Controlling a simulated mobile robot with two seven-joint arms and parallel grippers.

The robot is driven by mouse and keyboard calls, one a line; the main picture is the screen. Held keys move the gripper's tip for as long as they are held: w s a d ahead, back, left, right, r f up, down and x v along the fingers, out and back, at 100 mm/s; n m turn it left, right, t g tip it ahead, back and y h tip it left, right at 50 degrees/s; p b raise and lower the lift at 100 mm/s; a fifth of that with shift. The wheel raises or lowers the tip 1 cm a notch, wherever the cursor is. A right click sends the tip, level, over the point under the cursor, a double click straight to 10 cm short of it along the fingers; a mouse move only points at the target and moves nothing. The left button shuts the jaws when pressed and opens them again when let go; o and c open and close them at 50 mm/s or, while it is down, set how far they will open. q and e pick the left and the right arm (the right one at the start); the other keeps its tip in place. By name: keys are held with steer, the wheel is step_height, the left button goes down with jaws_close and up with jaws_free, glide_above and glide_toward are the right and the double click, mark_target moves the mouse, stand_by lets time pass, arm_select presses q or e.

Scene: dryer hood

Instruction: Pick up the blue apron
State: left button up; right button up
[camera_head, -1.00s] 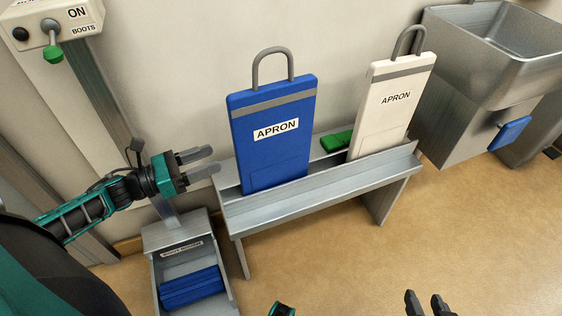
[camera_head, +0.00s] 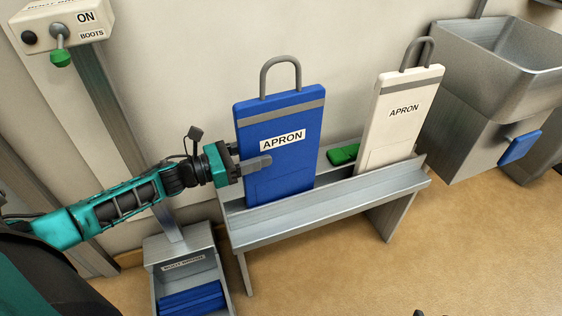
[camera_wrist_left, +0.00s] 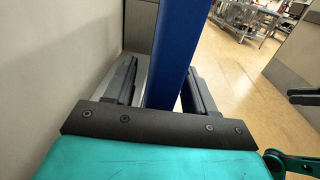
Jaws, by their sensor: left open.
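The blue apron (camera_head: 280,146) is a flat upright panel with a grey band, an APRON label and a grey loop handle on top. It stands in the metal rack (camera_head: 330,202). My left gripper (camera_head: 250,163) is at the panel's left edge, with one finger in front of its face. In the left wrist view the blue apron (camera_wrist_left: 175,50) shows edge-on between the two open fingers (camera_wrist_left: 160,85), with a gap visible beside it. My right gripper shows at most as a small dark tip at the bottom edge of the head view.
A white apron (camera_head: 399,120) stands to the right in the same rack, with a green block (camera_head: 343,154) between. A metal bin (camera_head: 180,252) holding blue items is below my left arm. A switch box (camera_head: 62,28) is at upper left and a sink (camera_head: 500,60) at upper right.

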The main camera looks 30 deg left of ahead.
arm_select(q)
steer(key=shift+x, duration=0.95)
jaws_close()
